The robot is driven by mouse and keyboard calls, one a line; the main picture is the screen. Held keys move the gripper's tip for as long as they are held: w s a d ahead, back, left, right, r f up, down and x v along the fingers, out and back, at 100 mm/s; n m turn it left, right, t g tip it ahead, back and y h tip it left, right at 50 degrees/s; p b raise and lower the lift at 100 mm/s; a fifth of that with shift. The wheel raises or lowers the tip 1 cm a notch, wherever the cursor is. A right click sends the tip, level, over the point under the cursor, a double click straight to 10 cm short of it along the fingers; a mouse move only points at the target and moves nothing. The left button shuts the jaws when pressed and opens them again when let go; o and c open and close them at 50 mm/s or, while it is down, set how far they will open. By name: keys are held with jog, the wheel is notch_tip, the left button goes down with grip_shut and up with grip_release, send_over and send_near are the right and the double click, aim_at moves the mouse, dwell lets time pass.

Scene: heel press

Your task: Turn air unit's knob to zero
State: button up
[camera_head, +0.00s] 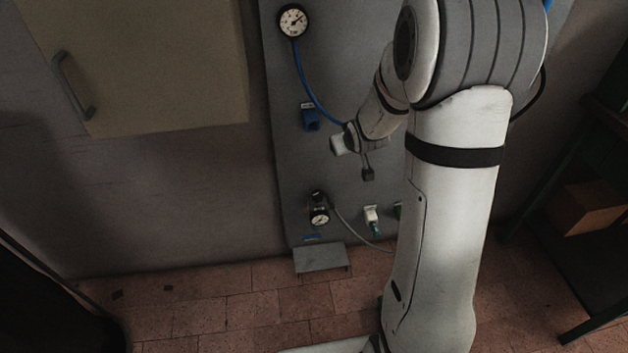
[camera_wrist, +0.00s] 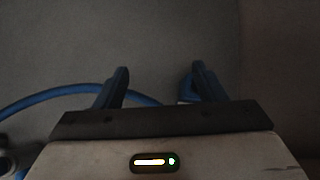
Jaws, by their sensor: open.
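The air unit (camera_head: 319,212) is low on the grey panel in the head view, with a dark knob (camera_head: 317,196) on top and a round white-faced gauge on its front. The knob's setting is too small to read. My gripper shows in the wrist view (camera_wrist: 160,76), its two dark fingers apart with nothing between them but grey surface. In the head view my wrist is up and to the right of the air unit, clear of the knob; the fingertips are hard to make out there. The air unit's knob cannot be made out in the wrist view.
A larger gauge (camera_head: 293,21) with a blue hose (camera_head: 311,86) is at the panel's top. A blue part (camera_head: 310,119) is mid-panel, white fittings (camera_head: 371,214) are right of the air unit, and a small grey step (camera_head: 320,258) is below. A cabinet (camera_head: 150,65) hangs left.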

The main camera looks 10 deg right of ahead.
jog(key=w+f+t+y+b, duration=0.1)
jog(key=w+f+t, duration=0.1)
jog(key=w+f, duration=0.45)
jog(key=n+t+y+b, duration=0.2)
jog(key=t+y+b, duration=0.4)
send_near(322, 199)
jog(key=x, duration=1)
jog(key=shift+w+a+r, duration=0.15)
jog(key=shift+w+a, duration=0.15)
jog(key=c, duration=1)
jog(key=shift+o, duration=0.2)
jog(key=shift+b, duration=0.3)
